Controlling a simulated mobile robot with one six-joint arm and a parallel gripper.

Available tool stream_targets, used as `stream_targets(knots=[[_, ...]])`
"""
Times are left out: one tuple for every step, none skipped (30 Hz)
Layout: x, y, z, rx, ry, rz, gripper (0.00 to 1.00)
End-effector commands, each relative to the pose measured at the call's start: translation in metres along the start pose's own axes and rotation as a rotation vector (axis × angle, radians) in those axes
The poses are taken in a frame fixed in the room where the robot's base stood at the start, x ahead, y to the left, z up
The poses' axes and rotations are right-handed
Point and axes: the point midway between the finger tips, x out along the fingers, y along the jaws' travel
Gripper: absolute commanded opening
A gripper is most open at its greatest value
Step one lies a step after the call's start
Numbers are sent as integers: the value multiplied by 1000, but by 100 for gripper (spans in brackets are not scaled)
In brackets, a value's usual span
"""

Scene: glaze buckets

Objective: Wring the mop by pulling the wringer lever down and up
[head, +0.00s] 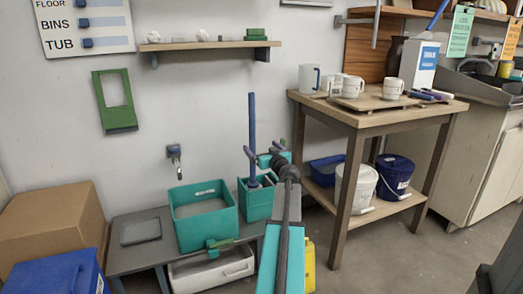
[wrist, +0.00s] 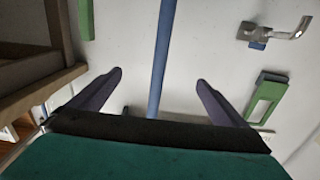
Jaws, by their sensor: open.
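The mop's blue handle (head: 252,125) stands upright out of the teal mop bucket (head: 257,208), in front of the wall. The wringer (head: 262,181) shows as a dark part at the bucket's top; its lever cannot be clearly made out, and the mop head is hidden. My gripper (head: 264,154) is above the bucket, close to the handle. In the wrist view, my gripper (wrist: 159,82) has its two purple fingers wide apart and empty.
A teal tub (head: 205,228) stands on a low grey bench (head: 130,260), left of the bucket. A wooden table (head: 355,117) with mugs stands right, with buckets on its lower shelf. A white bin (head: 190,277) and a yellow container (head: 308,265) stand below. A tap (head: 174,151) is on the wall.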

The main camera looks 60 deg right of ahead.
Motion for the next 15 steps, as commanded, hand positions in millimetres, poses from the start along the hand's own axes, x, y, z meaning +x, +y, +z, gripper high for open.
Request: stream_targets(knots=[[3, 1, -1, 1, 0, 1, 97], [4, 1, -1, 1, 0, 1, 97], [7, 2, -1, 1, 0, 1, 97], [9, 2, -2, 2, 0, 1, 97], [12, 2, -2, 1, 0, 1, 97], [15, 2, -2, 1, -1, 1, 97], [18, 2, -2, 1, -1, 1, 97], [22, 2, -3, 1, -1, 1, 97], [26, 2, -3, 1, -1, 1, 97], [29, 2, -3, 1, -1, 0, 97], [32, 2, -3, 1, -1, 0, 97], [37, 2, -3, 1, -1, 0, 97], [40, 2, -3, 1, -1, 1, 97], [44, 3, -3, 1, -2, 1, 97], [48, 3, -3, 1, -2, 1, 97]])
